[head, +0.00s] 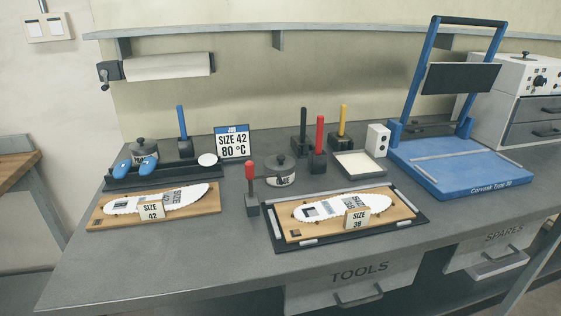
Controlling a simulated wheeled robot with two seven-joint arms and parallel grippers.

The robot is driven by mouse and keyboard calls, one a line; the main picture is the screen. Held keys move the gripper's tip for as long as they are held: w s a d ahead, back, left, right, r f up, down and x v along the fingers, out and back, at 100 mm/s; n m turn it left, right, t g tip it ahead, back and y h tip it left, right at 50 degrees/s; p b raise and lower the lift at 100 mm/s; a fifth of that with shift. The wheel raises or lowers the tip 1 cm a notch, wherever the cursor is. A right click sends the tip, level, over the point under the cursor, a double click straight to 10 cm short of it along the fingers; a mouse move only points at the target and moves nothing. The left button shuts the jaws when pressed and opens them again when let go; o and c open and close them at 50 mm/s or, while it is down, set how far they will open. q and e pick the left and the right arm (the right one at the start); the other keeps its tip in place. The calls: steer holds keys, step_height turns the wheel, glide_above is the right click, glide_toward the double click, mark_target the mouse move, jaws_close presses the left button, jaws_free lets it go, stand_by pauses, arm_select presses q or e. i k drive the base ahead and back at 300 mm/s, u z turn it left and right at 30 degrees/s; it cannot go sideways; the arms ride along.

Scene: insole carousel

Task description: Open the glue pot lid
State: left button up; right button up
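I cannot tell from the labels which is the glue pot. Neither of my grippers is in view.
A red-handled tool (251,187) stands left of the middle pot, and a taller red handle (320,135) stands to its right. A blue press (430,180) stands right.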

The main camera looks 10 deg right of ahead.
mark_target(275, 162)
steer(key=u, duration=1.35)
steer(key=k, duration=0.7)
steer(key=z, duration=1.2)
steer(key=i, duration=0.5)
